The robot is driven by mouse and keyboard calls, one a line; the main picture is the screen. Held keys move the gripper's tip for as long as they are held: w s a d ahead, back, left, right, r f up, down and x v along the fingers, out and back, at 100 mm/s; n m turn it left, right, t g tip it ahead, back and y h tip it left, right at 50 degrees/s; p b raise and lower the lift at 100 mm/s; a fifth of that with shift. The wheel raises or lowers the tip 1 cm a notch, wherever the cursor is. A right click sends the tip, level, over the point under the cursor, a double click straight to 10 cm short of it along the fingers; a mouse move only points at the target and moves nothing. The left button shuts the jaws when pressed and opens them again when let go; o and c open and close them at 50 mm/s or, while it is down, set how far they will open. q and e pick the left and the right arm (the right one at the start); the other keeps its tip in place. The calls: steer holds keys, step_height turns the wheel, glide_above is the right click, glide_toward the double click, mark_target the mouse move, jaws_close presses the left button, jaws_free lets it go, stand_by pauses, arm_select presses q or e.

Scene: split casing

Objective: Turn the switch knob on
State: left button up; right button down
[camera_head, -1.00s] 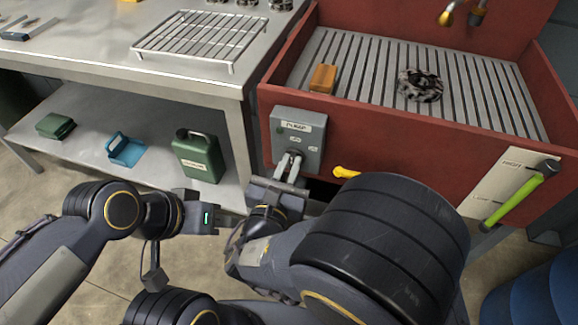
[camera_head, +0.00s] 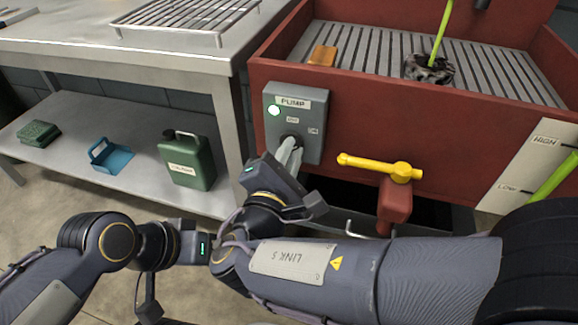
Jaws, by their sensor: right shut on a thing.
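The grey PUMP switch box (camera_head: 311,101) is fixed to the front of the red sink. Its lamp (camera_head: 274,111) glows pale green-white. The knob, below the label, is mostly hidden by the fingers of my right gripper (camera_head: 290,150), which is shut on it. The right gripper reaches up from below and is rolled to a tilt. My left gripper's body (camera_head: 190,247) is low and left of centre, apart from the box. Its fingers are hidden, so its opening does not show.
A yellow valve handle (camera_head: 372,166) sticks out right of the box, close to my right arm. The red sink (camera_head: 400,135) holds an orange block (camera_head: 323,55) and a dark mottled lump (camera_head: 428,69). A bright green line, like a stream, drops onto the lump. A green canister (camera_head: 187,160) stands on the lower shelf.

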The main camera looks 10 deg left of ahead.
arm_select(q)
steer(key=shift+f+b, duration=1.2)
steer(key=shift+f, duration=0.4)
arm_select(e)
steer(key=shift+f+m, duration=0.15)
steer(key=shift+m, duration=0.85)
steer(key=c, duration=1.5)
jaws_free()
steer(key=shift+o, duration=0.2)
steer(key=shift+s, duration=0.1)
